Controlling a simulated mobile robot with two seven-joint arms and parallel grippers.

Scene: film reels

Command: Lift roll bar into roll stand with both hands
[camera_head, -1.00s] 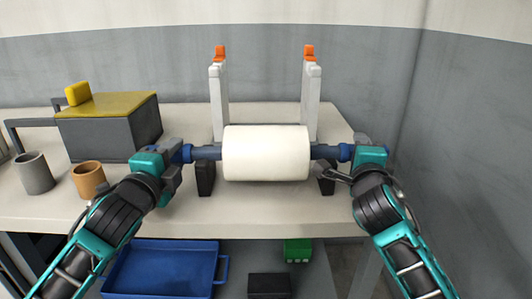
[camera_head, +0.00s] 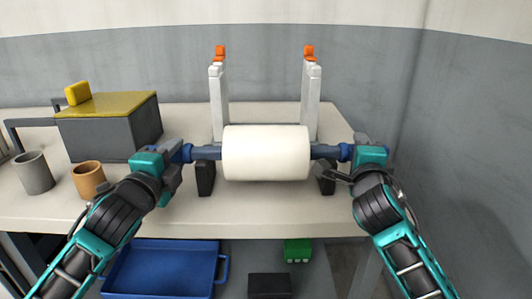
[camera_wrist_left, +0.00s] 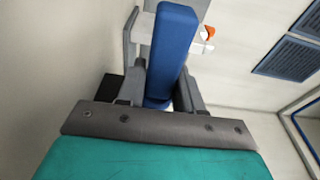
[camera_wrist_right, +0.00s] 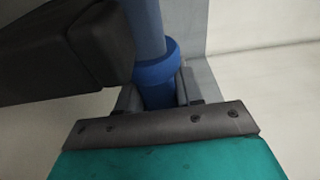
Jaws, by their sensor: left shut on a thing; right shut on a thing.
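The white roll (camera_head: 266,153) sits on a dark bar with blue ends, level across the front of the table. My left gripper (camera_head: 180,153) is shut on the bar's left blue end, which also shows between the fingers in the left wrist view (camera_wrist_left: 172,50). My right gripper (camera_head: 350,154) is shut on the right blue end, also seen in the right wrist view (camera_wrist_right: 158,78). Behind the roll stands the roll stand, with two white uprights (camera_head: 219,100) and orange tips (camera_head: 309,51). Dark blocks (camera_head: 205,178) stand under the bar on each side of the roll; I cannot tell if the bar touches them.
A grey box with a yellow lid (camera_head: 108,122) stands at the back left. A grey cup (camera_head: 34,173) and an orange-brown cup (camera_head: 88,179) stand at the left. Below the table are a blue tray (camera_head: 160,270), a green box (camera_head: 298,250) and a black box (camera_head: 269,286).

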